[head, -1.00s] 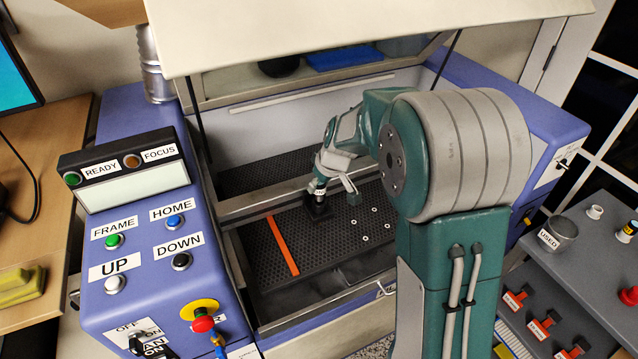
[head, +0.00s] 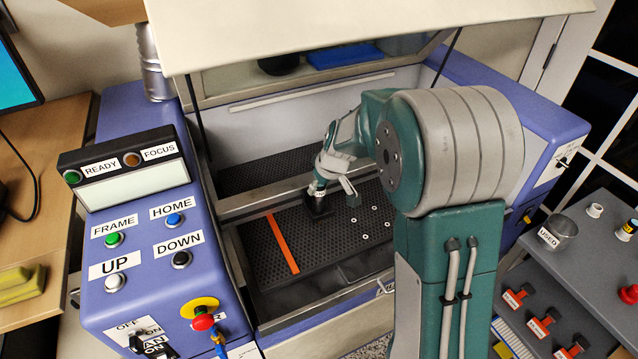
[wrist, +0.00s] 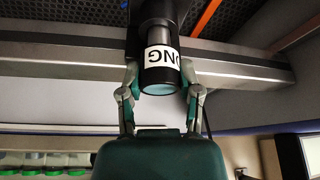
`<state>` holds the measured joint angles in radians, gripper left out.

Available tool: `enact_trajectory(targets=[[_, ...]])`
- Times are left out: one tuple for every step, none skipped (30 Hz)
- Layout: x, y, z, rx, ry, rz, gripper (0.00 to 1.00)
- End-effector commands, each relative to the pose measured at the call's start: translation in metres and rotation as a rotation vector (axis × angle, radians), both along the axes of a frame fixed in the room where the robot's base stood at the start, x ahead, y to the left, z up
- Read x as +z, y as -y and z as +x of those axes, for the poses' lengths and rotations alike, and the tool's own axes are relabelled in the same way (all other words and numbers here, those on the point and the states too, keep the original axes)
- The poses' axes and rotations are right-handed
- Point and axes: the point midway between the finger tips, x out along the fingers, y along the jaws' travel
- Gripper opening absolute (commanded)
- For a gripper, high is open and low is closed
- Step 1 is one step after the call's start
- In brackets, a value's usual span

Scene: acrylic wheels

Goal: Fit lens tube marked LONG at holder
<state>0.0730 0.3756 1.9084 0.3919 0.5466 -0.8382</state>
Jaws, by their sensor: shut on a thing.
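The lens tube (wrist: 159,77) is a dark cylinder with a white label; the letters "NG" and part of an O are readable in the wrist view. My gripper (wrist: 160,72) is shut on it, with one finger on each side. In the head view the tube (head: 317,190) shows small, roughly upright below my gripper (head: 320,181). The black holder (head: 318,208) is directly under the tube, above the honeycomb bed. The tube's lower end meets or overlaps the holder in the picture; I cannot tell how deep it sits.
A metal gantry beam (head: 262,199) crosses the machine close to my gripper. An orange strip (head: 283,245) and several small pale rings lie on the honeycomb bed (head: 330,250). The raised lid (head: 350,35) hangs above. A grey cup (head: 557,232) marked USED stands on the right shelf.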

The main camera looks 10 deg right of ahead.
Motion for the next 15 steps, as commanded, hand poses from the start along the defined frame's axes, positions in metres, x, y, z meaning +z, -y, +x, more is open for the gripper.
enact_trajectory(targets=[[-0.0012, 0.0000, 0.0000, 0.000, 0.000, 0.000, 0.00], [-0.0018, 0.0000, 0.0000, 0.000, 0.000, 0.000, 0.00], [-0.0026, 0.0000, 0.0000, 0.000, 0.000, 0.000, 0.00], [-0.0033, 0.0001, 0.0000, 0.000, 0.000, 0.000, 0.00], [-0.0038, 0.0001, 0.0000, 0.000, 0.000, 0.000, 0.00], [-0.0047, 0.0001, 0.0000, 0.000, 0.000, -0.001, 0.00], [-0.0052, 0.0002, 0.0001, 0.001, 0.001, -0.001, 0.00], [-0.0058, 0.0001, 0.0001, 0.001, 0.001, -0.001, 0.00], [-0.0066, 0.0001, 0.0001, 0.001, 0.001, -0.001, 0.00], [-0.0073, 0.0002, 0.0001, 0.001, 0.001, -0.001, 0.00], [-0.0078, 0.0002, 0.0001, 0.001, 0.001, -0.001, 0.00], [-0.0087, 0.0002, 0.0000, 0.001, 0.001, -0.001, 0.00], [-0.0093, 0.0002, 0.0001, 0.001, 0.001, -0.002, 0.00], [-0.0100, 0.0001, 0.0001, 0.001, 0.001, -0.002, 0.00], [-0.0108, 0.0002, 0.0001, 0.001, 0.001, -0.002, 0.00]])
